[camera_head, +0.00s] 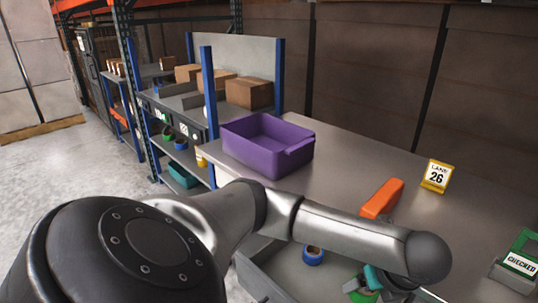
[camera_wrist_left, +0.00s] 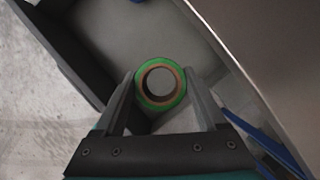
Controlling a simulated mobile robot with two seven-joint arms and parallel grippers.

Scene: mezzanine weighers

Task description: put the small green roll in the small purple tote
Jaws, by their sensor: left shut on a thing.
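The small green roll (camera_wrist_left: 160,67) has a brown core and sits between the two fingers of my left gripper (camera_wrist_left: 160,80), which is shut on it. In the head view the green roll (camera_head: 359,294) shows partly at the lower edge, beside my left gripper (camera_head: 378,285), mostly hidden by my arm. They are at the grey open bin (camera_head: 262,277) below the table's front edge; whether the roll touches its floor I cannot tell. The purple tote (camera_head: 262,166) stands upright on the table's left end, away from the gripper; its inner floor is partly hidden. My right gripper is not in view.
A blue roll (camera_head: 313,256) lies in the grey bin. On the table (camera_head: 345,160) are an orange object (camera_head: 382,198), a yellow lane 26 sign (camera_head: 436,176) and a green-and-white "CHECKED" item (camera_head: 520,262). Shelves with brown boxes (camera_head: 249,92) stand behind left.

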